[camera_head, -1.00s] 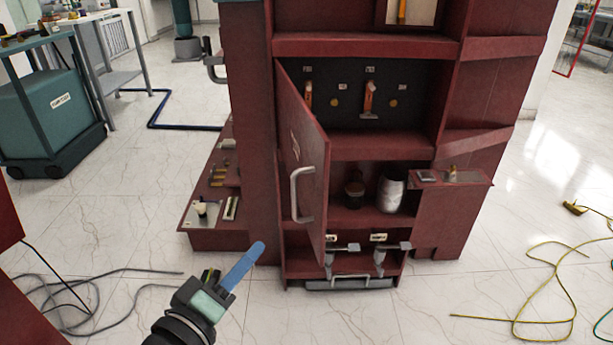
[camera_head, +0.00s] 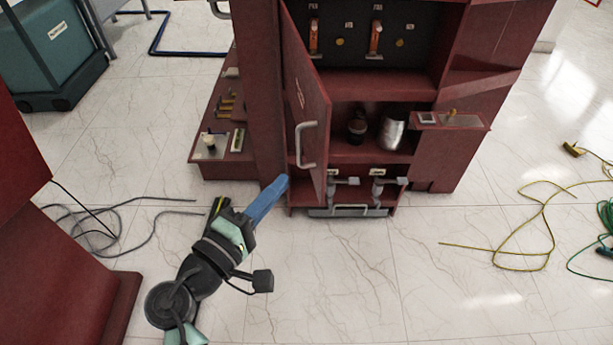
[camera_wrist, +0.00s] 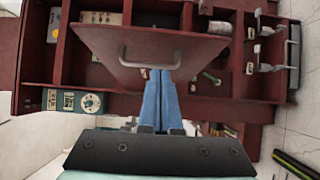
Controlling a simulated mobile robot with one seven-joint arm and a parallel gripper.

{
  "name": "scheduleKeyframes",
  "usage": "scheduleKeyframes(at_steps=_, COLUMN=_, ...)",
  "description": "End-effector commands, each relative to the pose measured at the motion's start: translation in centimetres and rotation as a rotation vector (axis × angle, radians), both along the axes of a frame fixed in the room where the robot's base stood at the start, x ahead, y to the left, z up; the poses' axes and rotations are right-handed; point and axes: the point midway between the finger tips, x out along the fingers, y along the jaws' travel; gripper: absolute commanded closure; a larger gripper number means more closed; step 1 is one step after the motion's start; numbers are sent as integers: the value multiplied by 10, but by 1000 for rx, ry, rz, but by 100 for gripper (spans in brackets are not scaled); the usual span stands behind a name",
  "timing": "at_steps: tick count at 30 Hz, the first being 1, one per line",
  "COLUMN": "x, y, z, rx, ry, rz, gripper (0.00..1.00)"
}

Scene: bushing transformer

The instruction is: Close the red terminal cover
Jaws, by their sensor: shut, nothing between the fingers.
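The red terminal cover (camera_head: 304,95) is a hinged door on the red cabinet (camera_head: 262,80) and stands swung open. It has a grey bar handle (camera_head: 307,145). In the wrist view the cover (camera_wrist: 150,50) spans the upper middle, with its handle (camera_wrist: 150,57) just above my fingertips. My gripper (camera_head: 283,182) has blue fingers that are shut and empty. In the head view its tips are left of and below the handle, near the cover's lower edge. It also shows in the wrist view (camera_wrist: 158,78). I cannot tell whether the tips touch the cover.
Inside the cabinet are orange levers (camera_head: 375,38), a dark bushing (camera_head: 357,127) and a silver can (camera_head: 391,132). Grey clamps (camera_head: 377,186) stand low at the front. A yellow cable (camera_head: 530,225) lies on the right floor and a dark cable (camera_head: 110,230) on the left.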

Motion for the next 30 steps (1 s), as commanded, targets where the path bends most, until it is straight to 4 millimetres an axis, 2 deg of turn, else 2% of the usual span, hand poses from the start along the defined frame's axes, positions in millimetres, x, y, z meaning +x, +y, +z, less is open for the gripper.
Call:
scheduleKeyframes(at_steps=3, x=21, y=-15, z=0, rx=0, ry=-1, rz=-4, gripper=100)
scheduleKeyframes(at_steps=7, x=22, y=-35, z=-1, rx=1, ry=0, rz=-3, gripper=100)
scheduleKeyframes(at_steps=12, x=26, y=-48, z=0, rx=1, ry=1, rz=0, gripper=100)
scheduleKeyframes(at_steps=30, x=25, y=-52, z=0, rx=1, ry=0, rz=0, gripper=100)
